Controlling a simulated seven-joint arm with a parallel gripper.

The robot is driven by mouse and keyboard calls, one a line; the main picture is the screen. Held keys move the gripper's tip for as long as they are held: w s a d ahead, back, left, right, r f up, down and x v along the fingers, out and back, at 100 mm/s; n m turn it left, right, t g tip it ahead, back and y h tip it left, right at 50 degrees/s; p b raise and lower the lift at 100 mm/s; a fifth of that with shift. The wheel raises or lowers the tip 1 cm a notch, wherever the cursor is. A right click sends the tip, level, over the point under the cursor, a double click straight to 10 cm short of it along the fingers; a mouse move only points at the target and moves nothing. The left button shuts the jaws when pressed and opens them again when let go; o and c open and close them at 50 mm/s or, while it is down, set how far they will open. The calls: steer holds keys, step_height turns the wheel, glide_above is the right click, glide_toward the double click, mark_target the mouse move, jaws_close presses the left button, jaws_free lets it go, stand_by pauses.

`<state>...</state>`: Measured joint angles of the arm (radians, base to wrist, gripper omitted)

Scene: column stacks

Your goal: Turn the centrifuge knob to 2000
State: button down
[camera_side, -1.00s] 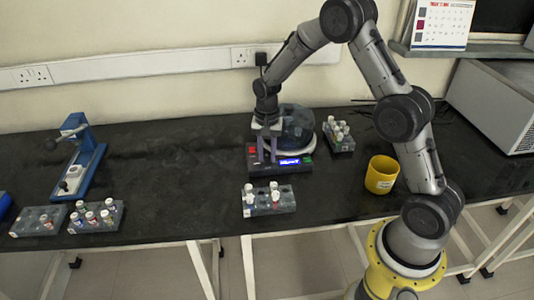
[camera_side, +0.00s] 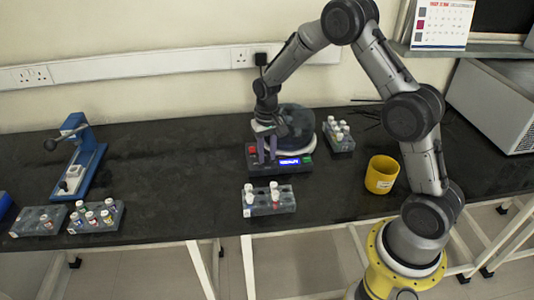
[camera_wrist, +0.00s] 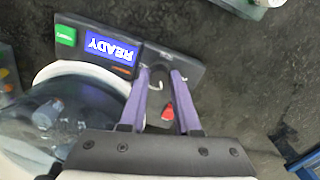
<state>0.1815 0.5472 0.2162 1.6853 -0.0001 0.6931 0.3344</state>
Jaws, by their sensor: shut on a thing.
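The centrifuge (camera_side: 290,125) stands on the black bench, with a clear dark lid over a white rim and a dark front panel. Its lit blue display (camera_wrist: 112,48) reads READY, upside down in the wrist view; in the side view the display (camera_side: 290,162) is too small to read. My gripper (camera_side: 267,161) points down at the left part of the panel. In the wrist view my gripper (camera_wrist: 160,76) has its two purple fingers shut on the dark knob (camera_wrist: 158,79), which is mostly hidden between the fingertips. The knob's setting cannot be read.
A green button (camera_wrist: 66,35) is beside the display and a red one (camera_wrist: 168,112) near the fingers. A tube rack (camera_side: 268,203) stands in front, another (camera_side: 338,136) to the right, with a yellow cup (camera_side: 381,174). The bench to the left is clear up to a blue stand (camera_side: 83,160).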

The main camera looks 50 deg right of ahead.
mark_target(267, 157)
steer(key=n, duration=0.6)
steer(key=shift+r, duration=0.1)
steer(key=n, duration=0.5)
steer(key=shift+n, duration=0.4)
steer(key=c, duration=0.6)
jaws_free()
step_height(267, 157, up, 14)
steer(key=shift+f, duration=0.1)
stand_by(0.4)
